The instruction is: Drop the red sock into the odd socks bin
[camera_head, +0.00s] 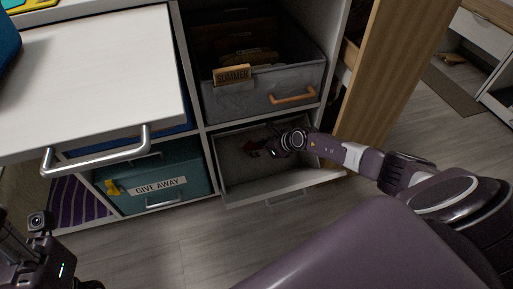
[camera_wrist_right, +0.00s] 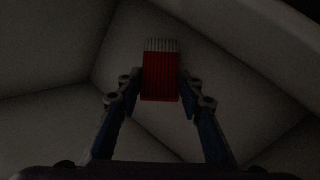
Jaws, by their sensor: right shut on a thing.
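The red sock (camera_wrist_right: 161,76) has a pale ribbed cuff. In the wrist view it is between the two fingers of my right gripper (camera_wrist_right: 160,85), which is shut on it. In the head view this gripper (camera_head: 270,148) reaches inside an open white drawer (camera_head: 240,192) at the bottom of the shelving, and a bit of red shows at its tip. Pale drawer walls surround the sock in the wrist view. No odd socks label is readable on this drawer. My left gripper (camera_head: 40,250) is at the lower left corner, apart from the shelving; its fingers are not clear.
A grey bin tagged SUMMER (camera_head: 262,95) sits directly above the drawer. A teal GIVE AWAY bin (camera_head: 140,190) is to its left. A wooden panel (camera_head: 385,75) stands close on the right. Floor in front is clear.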

